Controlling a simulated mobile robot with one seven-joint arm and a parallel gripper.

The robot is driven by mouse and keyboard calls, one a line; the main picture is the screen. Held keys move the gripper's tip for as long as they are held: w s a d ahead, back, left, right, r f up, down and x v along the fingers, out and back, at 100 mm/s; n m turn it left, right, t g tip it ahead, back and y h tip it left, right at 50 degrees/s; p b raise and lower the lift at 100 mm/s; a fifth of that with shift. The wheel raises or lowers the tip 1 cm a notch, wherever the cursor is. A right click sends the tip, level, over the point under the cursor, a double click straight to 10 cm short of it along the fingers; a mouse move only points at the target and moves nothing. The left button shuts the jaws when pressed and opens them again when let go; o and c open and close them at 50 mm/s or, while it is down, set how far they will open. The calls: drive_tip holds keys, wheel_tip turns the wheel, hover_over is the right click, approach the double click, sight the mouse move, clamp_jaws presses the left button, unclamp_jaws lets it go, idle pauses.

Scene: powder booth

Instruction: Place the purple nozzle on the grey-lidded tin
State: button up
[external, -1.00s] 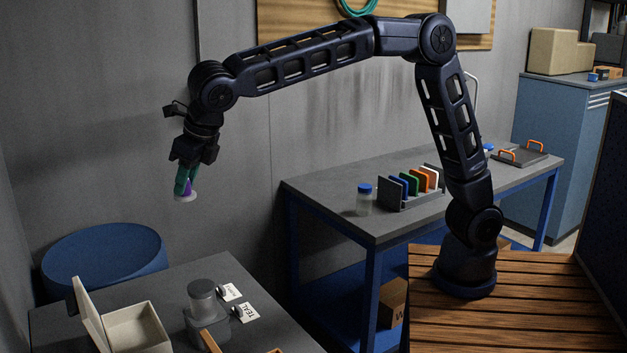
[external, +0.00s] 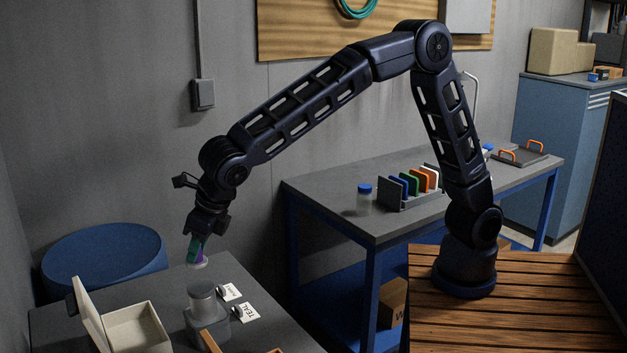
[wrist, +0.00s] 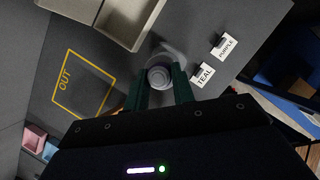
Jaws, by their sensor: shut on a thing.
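The purple nozzle (external: 201,248) is between the green fingers of my gripper (external: 195,255), pointing down and slightly tilted, with a pale round flange at its lower end. A grey tin with a round grey lid (external: 202,290) stands on the grey table, below and slightly right of the nozzle in the external view. The nozzle is apart from it, above it. In the wrist view the nozzle largely hides the tin.
An open beige box (external: 137,328) stands left of the tin. Cards marked TEAL (wrist: 204,75) and PURPLE (wrist: 226,47) lie to its right. A yellow OUT outline (wrist: 82,84) marks bare table. A blue drum (external: 105,255) stands behind the table.

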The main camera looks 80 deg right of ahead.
sight(204, 261)
drive_tip(key=shift+f, duration=2.85)
drive_tip(key=o, duration=1)
drive_tip(key=shift+f, duration=0.15)
drive_tip(key=v, duration=1.2)
